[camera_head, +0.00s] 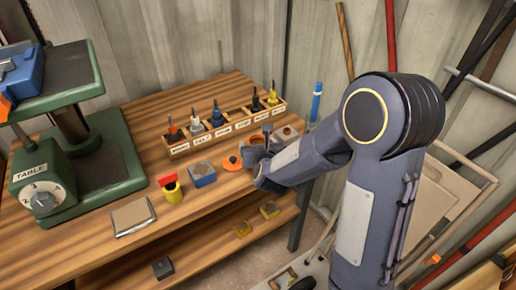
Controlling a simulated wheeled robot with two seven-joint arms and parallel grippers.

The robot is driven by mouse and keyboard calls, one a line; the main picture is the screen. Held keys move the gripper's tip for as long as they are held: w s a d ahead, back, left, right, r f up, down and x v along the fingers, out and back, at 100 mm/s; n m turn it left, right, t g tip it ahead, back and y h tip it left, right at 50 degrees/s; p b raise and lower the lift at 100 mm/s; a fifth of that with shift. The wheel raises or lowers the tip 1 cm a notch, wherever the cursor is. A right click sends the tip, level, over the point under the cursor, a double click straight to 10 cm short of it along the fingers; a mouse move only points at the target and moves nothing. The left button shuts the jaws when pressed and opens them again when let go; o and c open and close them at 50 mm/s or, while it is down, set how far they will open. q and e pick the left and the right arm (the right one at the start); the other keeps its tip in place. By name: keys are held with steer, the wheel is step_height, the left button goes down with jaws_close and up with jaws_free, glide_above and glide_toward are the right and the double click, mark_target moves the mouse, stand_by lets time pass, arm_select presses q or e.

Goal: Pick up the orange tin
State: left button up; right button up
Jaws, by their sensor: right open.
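A low, round orange piece (232,162) lies on the wooden workbench; I take it for the orange tin, or its lid. A second orange piece (257,140) shows just behind my right gripper and is partly hidden by it. My right gripper (257,156) is open, its fingers low over the bench, just to the right of the round orange piece. I cannot tell whether the fingers touch either piece. My left gripper is not in view.
A labelled wooden rack (222,134) with several small tools runs behind. A blue-grey box (202,174), a yellow tin (173,192) and a flat grey plate (130,217) are to the left. A green machine (75,165) fills the bench's left side. A lower shelf (190,258) runs below.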

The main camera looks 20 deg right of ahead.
mark_target(258, 136)
steer(key=c, duration=1.2)
steer(key=shift+r, duration=0.1)
steer(key=shift+r, duration=0.5)
step_height(258, 136, up, 2)
steer(key=shift+r+p, duration=0.25)
steer(key=shift+p, duration=0.3)
steer(key=s+a+r+p, duration=0.3)
steer(key=s+a+r, duration=0.3)
steer(key=s+r, duration=0.3)
steer(key=s, duration=0.3)
steer(key=shift+s+r+p, duration=0.2)
steer(key=shift+s+p, duration=0.1)
steer(key=shift+p, duration=0.05)
